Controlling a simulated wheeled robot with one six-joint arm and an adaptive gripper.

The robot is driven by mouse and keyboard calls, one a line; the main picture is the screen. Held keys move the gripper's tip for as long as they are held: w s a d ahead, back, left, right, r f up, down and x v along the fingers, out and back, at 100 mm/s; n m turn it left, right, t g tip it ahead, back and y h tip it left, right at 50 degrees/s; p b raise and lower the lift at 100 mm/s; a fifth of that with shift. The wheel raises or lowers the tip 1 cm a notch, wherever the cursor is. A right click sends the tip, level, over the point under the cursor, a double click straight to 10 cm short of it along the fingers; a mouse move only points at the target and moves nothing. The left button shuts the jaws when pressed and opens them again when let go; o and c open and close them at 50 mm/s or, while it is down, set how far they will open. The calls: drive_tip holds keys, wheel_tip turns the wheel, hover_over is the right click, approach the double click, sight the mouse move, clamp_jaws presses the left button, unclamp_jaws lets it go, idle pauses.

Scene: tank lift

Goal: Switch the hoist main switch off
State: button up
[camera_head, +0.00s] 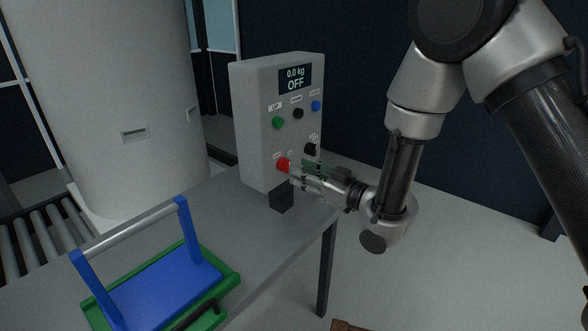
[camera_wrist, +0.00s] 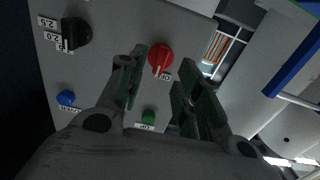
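The red main switch (camera_head: 283,165) is a round knob low on the front of the grey hoist control box (camera_head: 250,125). The box's display (camera_head: 295,77) reads 0.0 kg OFF. My gripper (camera_head: 297,171) is at the knob, in front of the box. In the wrist view its two fingers (camera_wrist: 164,62) stand open, one on each side of the knob, with gaps visible. Contact cannot be told.
The box also has a green button (camera_head: 278,122), a black button (camera_head: 298,113), a blue button (camera_head: 316,105) and a black selector knob (camera_head: 310,149). The grey table (camera_head: 220,215) carries a green tray with a blue-framed handle (camera_head: 130,229). A large pale tank (camera_head: 110,90) stands behind.

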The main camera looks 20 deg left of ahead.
drive_tip(key=v, duration=0.3)
drive_tip(key=shift+s+d, duration=0.1)
drive_tip(key=shift+f, duration=0.1)
